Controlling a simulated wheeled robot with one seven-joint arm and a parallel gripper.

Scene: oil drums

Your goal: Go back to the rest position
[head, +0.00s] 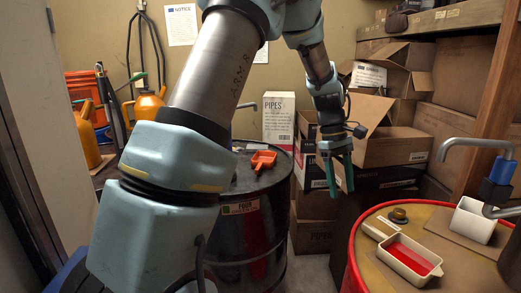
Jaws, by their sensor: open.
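My gripper (339,176) hangs at the end of my arm, right of the picture's middle, with its green fingers pointing down. The fingers are apart, and nothing shows between them. It is in the air in front of the stacked cardboard boxes, between the black drum (254,222) and the red-rimmed drum (352,262). My arm covers much of the left middle of the view.
A cream scoop with red contents (410,259) and a white container (473,220) stand on the red-rimmed drum. Open cardboard boxes (395,145) rise behind my gripper. Orange cans (147,104) stand at left.

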